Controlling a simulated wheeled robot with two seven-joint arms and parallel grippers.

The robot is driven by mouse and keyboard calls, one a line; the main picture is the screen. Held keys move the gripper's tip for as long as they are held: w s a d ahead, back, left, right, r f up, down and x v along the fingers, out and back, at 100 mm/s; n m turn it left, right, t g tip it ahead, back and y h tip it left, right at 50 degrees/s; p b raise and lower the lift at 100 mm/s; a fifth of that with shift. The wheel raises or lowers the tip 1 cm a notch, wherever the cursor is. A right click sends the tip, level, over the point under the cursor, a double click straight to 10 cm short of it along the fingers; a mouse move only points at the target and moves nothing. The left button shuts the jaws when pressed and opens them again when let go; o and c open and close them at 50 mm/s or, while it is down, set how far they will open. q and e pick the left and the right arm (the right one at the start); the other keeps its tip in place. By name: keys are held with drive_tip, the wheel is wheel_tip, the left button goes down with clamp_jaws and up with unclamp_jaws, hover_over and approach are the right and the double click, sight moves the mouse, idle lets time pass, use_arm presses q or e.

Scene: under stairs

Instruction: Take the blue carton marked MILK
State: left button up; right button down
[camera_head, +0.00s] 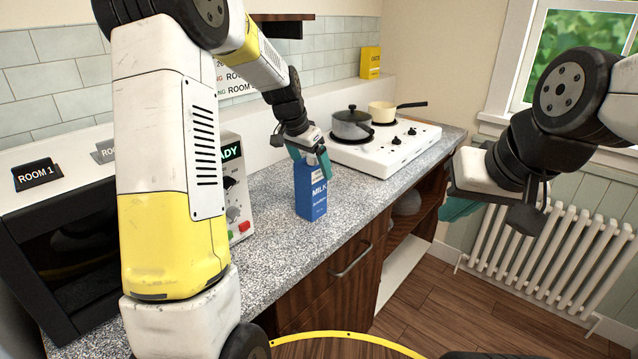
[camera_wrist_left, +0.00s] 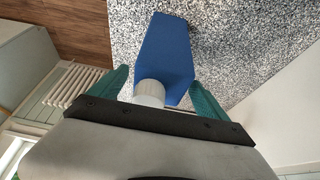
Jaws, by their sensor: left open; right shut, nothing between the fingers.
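The blue carton marked MILK (camera_head: 312,198) stands upright on the speckled counter, near its front edge. In the left wrist view the blue carton (camera_wrist_left: 166,50) shows from above with a white cap between the fingers. My left gripper (camera_head: 310,160) is at the carton's top, its teal fingers open on either side of it; in the left wrist view the fingers (camera_wrist_left: 158,92) appear apart, and I cannot tell whether either touches. My right gripper (camera_head: 462,208) is shut and empty, off to the right in front of the radiator.
A white stove (camera_head: 385,150) with a grey lidded pot (camera_head: 352,124) and a cream pan (camera_head: 383,111) stands behind the carton. A microwave (camera_head: 60,245) is at the left. A yellow box (camera_head: 370,63) sits on the back ledge. The counter (camera_head: 270,255) around the carton is clear.

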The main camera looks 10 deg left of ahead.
use_arm(q)
drive_tip(key=shift+x, duration=1.1)
clamp_jaws()
